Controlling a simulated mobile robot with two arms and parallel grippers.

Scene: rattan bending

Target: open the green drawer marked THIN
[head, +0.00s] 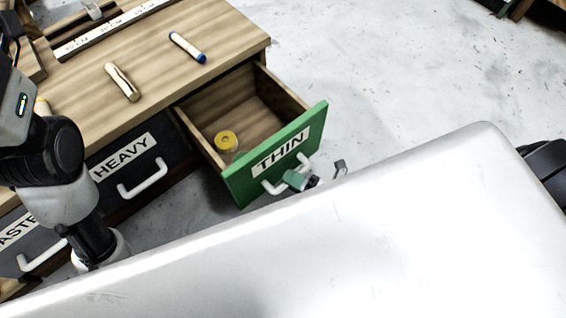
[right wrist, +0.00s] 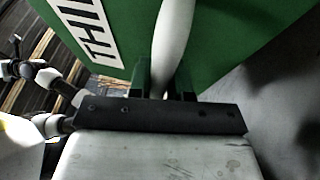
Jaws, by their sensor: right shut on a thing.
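The green drawer marked THIN (head: 290,135) is pulled well out of the wooden bench, and its inside shows. A white bar handle (head: 270,187) is on its front. My right gripper (head: 300,180) is at this handle, partly hidden by a large pale part of my own body. In the right wrist view, my right gripper (right wrist: 167,82) is shut on the white handle (right wrist: 172,35), with a finger on each side, close to the green front (right wrist: 225,35). My left arm comes in at the left, and its gripper is not visible.
A yellow roll (head: 226,140) lies in the drawer. Dark drawers marked HEAVY (head: 117,178) and one partly hidden are shut to the left. On the bench top (head: 150,60) lie two short rods and a ruler. The grey floor (head: 400,80) right of the drawer is clear.

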